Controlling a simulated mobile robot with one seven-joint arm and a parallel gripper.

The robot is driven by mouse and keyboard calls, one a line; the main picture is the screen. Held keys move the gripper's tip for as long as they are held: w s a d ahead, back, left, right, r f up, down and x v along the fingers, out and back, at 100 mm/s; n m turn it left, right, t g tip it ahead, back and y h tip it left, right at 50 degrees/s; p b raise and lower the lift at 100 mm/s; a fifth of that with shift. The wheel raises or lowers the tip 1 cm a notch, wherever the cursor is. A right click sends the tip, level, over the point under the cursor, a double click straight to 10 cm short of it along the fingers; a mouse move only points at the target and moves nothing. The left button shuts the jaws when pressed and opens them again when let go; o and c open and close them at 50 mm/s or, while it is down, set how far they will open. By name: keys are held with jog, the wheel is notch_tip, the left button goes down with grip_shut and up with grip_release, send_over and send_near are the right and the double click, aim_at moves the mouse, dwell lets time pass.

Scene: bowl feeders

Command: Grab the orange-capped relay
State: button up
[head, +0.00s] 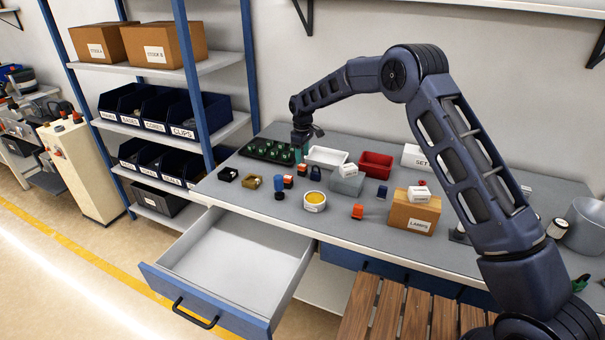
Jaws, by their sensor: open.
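A small dark block with an orange top (302,169) stands on the grey workbench (255,213). A similar small block with an orange-red top (288,182) stands just in front and to the left of it. A small orange piece (357,211) lies nearer the bench front. At this size I cannot tell for sure which is the orange-capped relay. My gripper (299,158) points down with teal fingertips, just behind the first block and beside the black tray. It is open and holds nothing that I can see.
The black tray (246,151) with green pieces is at the back left. A white tray (327,155), a red bin (376,160), a blue cylinder (279,184) and a yellow-filled round tub (314,199) stand close by. An open drawer (222,262) juts out in front.

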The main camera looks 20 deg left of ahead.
aim_at(302, 165)
jog(key=shift+w+a+f, duration=0.1)
jog(key=shift+w+f, duration=0.1)
jog(key=shift+f, duration=1.55)
jog(key=shift+w+f, duration=0.15)
jog(key=shift+f, duration=1.55)
jog(key=shift+c, duration=0.3)
jog(key=c, duration=1)
